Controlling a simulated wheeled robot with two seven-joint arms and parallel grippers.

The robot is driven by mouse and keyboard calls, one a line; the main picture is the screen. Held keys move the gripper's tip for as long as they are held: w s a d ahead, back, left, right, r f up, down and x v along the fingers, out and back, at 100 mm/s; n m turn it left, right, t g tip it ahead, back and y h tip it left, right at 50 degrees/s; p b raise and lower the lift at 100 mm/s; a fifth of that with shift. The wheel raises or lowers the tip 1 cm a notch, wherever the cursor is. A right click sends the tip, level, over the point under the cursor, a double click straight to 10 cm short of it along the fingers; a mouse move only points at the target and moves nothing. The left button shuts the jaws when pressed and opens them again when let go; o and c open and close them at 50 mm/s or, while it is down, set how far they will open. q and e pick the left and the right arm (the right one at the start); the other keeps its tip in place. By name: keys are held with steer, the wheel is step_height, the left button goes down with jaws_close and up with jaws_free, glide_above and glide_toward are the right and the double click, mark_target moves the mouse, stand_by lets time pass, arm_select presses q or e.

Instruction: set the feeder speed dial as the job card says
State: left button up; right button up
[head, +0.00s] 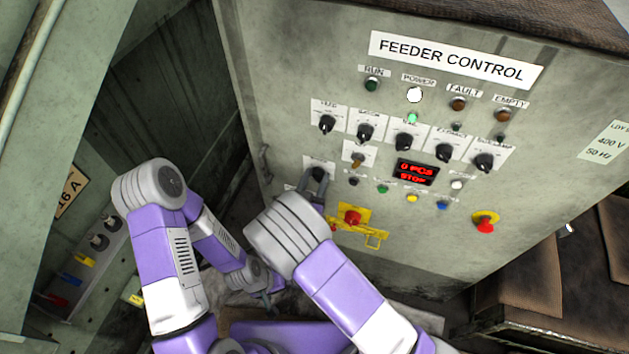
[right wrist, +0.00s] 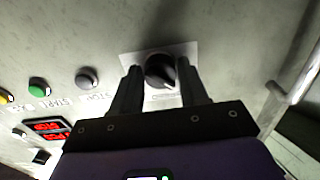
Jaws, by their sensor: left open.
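The grey feeder control panel (head: 340,60) carries a row of black pointer knobs on white labels, including knobs (head: 365,132), (head: 405,142) and (head: 445,152). Their small labels are too blurred to read, so I cannot tell which is the feeder speed dial. My right gripper (head: 313,186) is at a separate lower-left black knob (head: 318,174). In the right wrist view its fingers (right wrist: 160,90) stand on either side of this knob (right wrist: 160,70); I cannot tell whether they touch it. My left gripper (head: 267,297) is open, low and away from the knobs. No readable job card shows.
A red display (head: 416,172) reads "0 PCS STOP". A red switch on a yellow plate (head: 352,218) sits just right of my right gripper. A red stop button (head: 485,224) is farther right. A metal handle (head: 265,162) stands at the panel's left edge.

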steer(key=c, duration=0.6)
steer(key=m+b, duration=0.6)
steer(key=b, duration=0.1)
steer(key=m+b, duration=0.3)
steer(key=shift+f+b, duration=0.25)
steer(key=shift+b, duration=0.15)
steer(key=m, duration=0.3)
steer(key=m+b, duration=0.1)
steer(key=m, duration=0.4)
steer(key=shift+a+r+m, duration=0.15)
steer(key=shift+r+m, duration=0.1)
steer(key=shift+m, duration=0.05)
steer(key=o, duration=1.1)
steer(key=shift+c, duration=0.2)
